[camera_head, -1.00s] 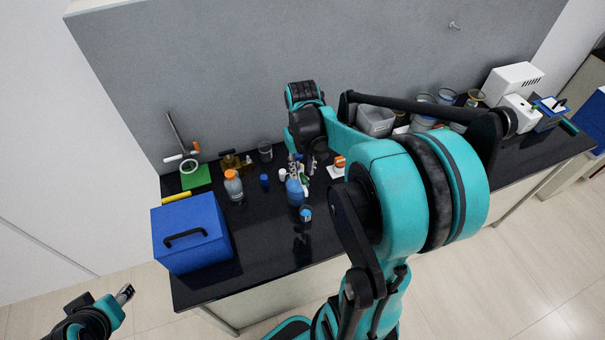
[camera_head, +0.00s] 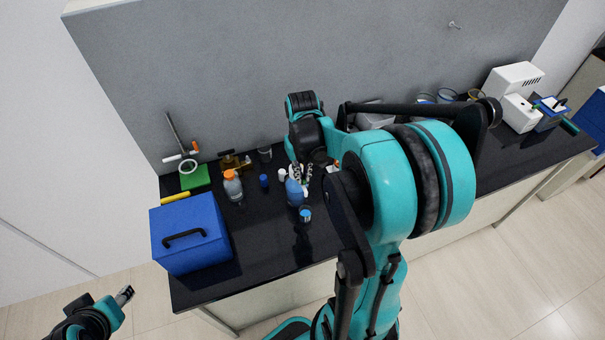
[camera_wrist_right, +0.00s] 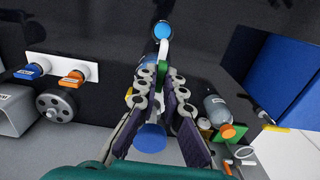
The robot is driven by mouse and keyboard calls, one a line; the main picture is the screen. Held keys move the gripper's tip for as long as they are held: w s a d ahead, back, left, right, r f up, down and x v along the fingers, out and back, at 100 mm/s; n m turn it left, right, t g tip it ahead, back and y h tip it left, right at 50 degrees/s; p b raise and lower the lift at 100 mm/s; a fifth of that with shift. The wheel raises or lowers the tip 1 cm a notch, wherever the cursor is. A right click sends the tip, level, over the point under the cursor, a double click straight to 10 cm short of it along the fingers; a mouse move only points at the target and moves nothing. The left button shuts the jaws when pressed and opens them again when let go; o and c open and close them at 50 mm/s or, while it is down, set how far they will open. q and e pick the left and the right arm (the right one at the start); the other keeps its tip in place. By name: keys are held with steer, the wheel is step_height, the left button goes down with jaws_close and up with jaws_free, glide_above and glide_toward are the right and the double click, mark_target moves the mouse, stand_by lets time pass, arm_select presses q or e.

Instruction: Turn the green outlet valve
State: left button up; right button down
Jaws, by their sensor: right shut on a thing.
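The green outlet valve (camera_wrist_right: 163,69) shows as a small green piece between the fingertips in the right wrist view. My right gripper (camera_wrist_right: 161,80) is shut on it, with a finger on each side. The fingers hide much of the valve. In the head view my right gripper (camera_head: 303,172) points down at the bench behind a blue bottle, and the valve is hardly visible there. My left gripper (camera_head: 124,295) is at the lower left, away from the bench; its jaw opening is too small to tell.
The blue bottle (camera_head: 294,192), an orange-capped bottle (camera_head: 233,187) and a small blue-capped item (camera_head: 305,214) stand nearby. A blue box (camera_head: 190,235) occupies the left bench end.

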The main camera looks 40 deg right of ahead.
steer(key=shift+m, duration=0.3)
steer(key=m, duration=0.3)
steer(key=shift+m+b, duration=0.3)
steer(key=shift+m, duration=0.1)
steer(key=m, duration=0.4)
steer(key=shift+m, duration=0.3)
steer(key=m, duration=0.4)
steer(key=shift+b, duration=0.4)
steer(key=m, duration=0.4)
steer(key=shift+m, duration=0.6)
steer(key=c, duration=1.6)
jaws_free()
steer(key=shift+c, duration=0.2)
